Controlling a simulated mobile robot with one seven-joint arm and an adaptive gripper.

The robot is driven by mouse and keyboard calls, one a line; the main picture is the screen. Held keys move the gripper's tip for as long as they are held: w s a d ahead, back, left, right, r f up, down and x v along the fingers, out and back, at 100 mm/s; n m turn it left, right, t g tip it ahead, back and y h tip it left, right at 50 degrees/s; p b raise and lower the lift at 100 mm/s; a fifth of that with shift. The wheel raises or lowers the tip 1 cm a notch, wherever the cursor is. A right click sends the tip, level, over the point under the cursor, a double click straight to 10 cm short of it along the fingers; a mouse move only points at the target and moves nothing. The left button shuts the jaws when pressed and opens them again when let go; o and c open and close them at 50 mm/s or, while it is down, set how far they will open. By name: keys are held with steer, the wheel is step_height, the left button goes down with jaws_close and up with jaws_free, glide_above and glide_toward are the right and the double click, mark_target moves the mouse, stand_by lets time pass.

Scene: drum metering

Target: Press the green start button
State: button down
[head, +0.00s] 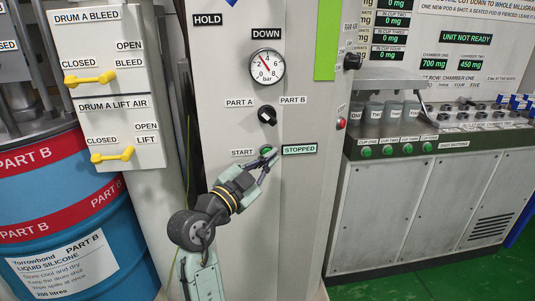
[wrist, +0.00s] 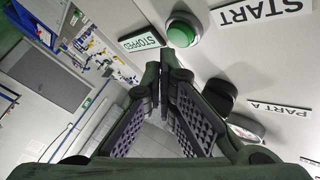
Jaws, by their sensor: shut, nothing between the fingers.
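The green start button (head: 266,149) sits on the grey panel between the START label (head: 242,153) and the lit STOPPED sign (head: 299,149). In the wrist view the button (wrist: 183,30) shows as a green dome in a pale ring, just beyond my fingertips and slightly right of them. My gripper (head: 270,160) is shut and empty, with its tips in front of the panel at the button's lower right. The fingers partly cover the button in the head view. I cannot tell whether they touch it. The STOPPED sign (wrist: 140,42) is also near the fingertips.
A black PART A/PART B selector knob (head: 267,115) is above the button, under a pressure gauge (head: 266,67). A red button (head: 341,124) is on the panel's right side. A bench with several green buttons (head: 387,150) stands at the right, and a blue drum (head: 60,220) at the left.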

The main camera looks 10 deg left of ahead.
steer(key=shift+w, duration=0.1)
stand_by(0.3)
steer(key=shift+w+a+b, duration=0.15)
steer(key=shift+w+b, duration=0.15)
steer(key=shift+b, duration=0.1)
steer(key=shift+w+a+b, duration=0.15)
steer(key=shift+w+b, duration=0.15)
steer(key=shift+w, duration=0.1)
stand_by(0.5)
steer(key=shift+s, duration=0.1)
steer(key=shift+s+d+b, duration=0.25)
steer(key=shift+s+b, duration=0.15)
steer(key=shift+s, duration=0.3)
steer(key=shift+s, duration=0.1)
